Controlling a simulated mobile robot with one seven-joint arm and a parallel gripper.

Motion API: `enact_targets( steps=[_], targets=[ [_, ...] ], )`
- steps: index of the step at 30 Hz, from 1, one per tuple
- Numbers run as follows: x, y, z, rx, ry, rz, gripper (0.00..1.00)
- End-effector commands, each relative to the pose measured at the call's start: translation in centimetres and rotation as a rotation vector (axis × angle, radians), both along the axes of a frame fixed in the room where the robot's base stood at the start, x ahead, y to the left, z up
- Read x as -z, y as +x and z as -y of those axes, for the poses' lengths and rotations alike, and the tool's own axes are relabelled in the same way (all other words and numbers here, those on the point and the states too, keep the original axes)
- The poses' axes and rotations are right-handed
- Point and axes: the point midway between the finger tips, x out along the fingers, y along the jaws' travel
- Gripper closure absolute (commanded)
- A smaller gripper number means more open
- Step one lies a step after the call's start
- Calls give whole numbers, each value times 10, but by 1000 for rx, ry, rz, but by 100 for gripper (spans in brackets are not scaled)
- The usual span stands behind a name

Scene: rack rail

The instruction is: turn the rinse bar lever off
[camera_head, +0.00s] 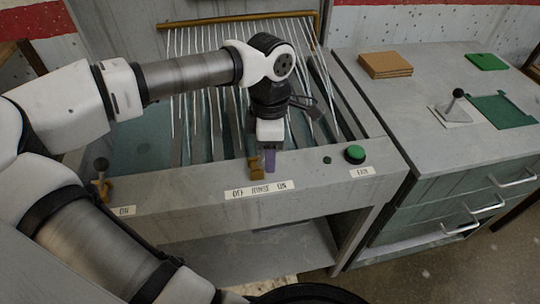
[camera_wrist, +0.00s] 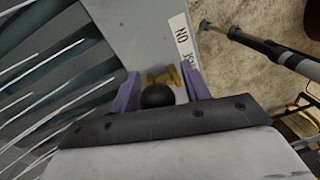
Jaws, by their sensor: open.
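The rinse lever has a brass base (camera_head: 254,168) on the front ledge, just above a white label (camera_head: 260,190) reading OFF, RINSE, ON. In the wrist view its black knob (camera_wrist: 157,95) and brass fitting (camera_wrist: 166,77) lie between my two purple fingers. My gripper (camera_head: 263,162) points down over the lever and hides its upper part in the head view. The wrist view shows my gripper (camera_wrist: 161,87) open around the knob, with gaps on both sides. I cannot tell clearly which way the lever leans. Thin white streams (camera_head: 215,75) run down from a brass bar (camera_head: 240,19).
Another black-knobbed lever (camera_head: 101,168) stands at the left of the ledge. A green button (camera_head: 355,153) is to the right. On the right-hand cabinet top (camera_head: 405,115) are brown boards (camera_head: 385,65), green plates (camera_head: 503,111) and a black-knobbed tool (camera_head: 454,106).

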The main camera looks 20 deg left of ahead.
Motion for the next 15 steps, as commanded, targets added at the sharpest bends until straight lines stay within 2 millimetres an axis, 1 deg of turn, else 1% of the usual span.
enact_targets(
  steps=[8,9,15],
  targets=[
    [2,0,0,0,0,0,53],
    [2,0,0,0,0,0,55],
    [2,0,0,0,0,0,81]
  ],
)
